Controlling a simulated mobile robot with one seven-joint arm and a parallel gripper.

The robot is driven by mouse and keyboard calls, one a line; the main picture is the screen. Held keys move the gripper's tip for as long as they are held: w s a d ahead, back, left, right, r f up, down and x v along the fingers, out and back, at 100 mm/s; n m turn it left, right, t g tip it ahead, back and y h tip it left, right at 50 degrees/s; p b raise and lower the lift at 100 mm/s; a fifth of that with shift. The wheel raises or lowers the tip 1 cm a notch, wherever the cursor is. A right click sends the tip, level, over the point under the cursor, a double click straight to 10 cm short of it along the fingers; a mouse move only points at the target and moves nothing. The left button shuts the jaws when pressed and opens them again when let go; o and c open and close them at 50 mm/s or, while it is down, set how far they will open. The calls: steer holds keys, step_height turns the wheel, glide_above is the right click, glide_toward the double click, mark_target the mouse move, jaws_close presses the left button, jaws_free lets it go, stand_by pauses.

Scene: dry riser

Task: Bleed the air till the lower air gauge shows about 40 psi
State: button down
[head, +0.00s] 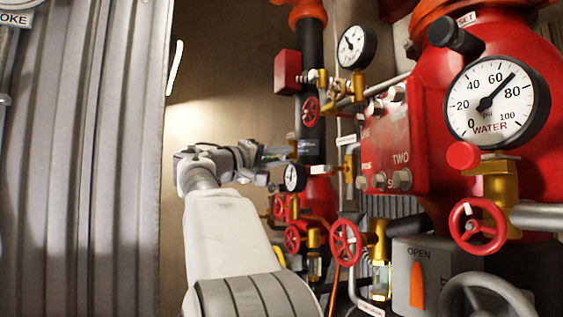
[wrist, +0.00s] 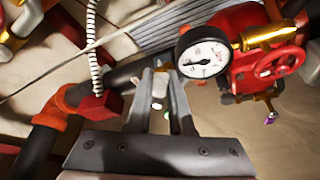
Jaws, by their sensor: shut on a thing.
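The small lower air gauge (head: 294,177) has a white dial and black rim and sits just below my gripper (head: 290,152) in the head view. A black-rimmed gauge (wrist: 204,60) shows right of my gripper (wrist: 160,78) in the wrist view. Its needle points toward the left of the tilted dial; I cannot read the value. My gripper reaches to the black riser pipe (head: 311,130). Its fingers are shut on a small pale fitting (wrist: 158,88), mostly hidden between them; I cannot tell which valve part it is.
A higher gauge (head: 356,46) and a large water gauge (head: 498,95), near 70, are to the right. Red handwheels (head: 345,242) and brass valves crowd the lower right. A corrugated panel (head: 80,160) stands left. A red handwheel (wrist: 278,63) is beside the gauge.

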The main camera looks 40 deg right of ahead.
stand_by(0.3)
steer(key=c, duration=0.8)
jaws_free()
steer(key=a+f+b, duration=0.1)
steer(key=a+b, duration=0.1)
steer(key=a, duration=0.6)
steer(key=a+f+b, duration=0.1)
steer(key=a+f, duration=0.1)
steer(key=a, duration=0.7)
steer(key=shift+s+f+b, duration=0.25)
steer(key=shift+s+b, duration=0.05)
steer(key=shift+b, duration=0.1)
steer(key=shift+a, duration=0.1)
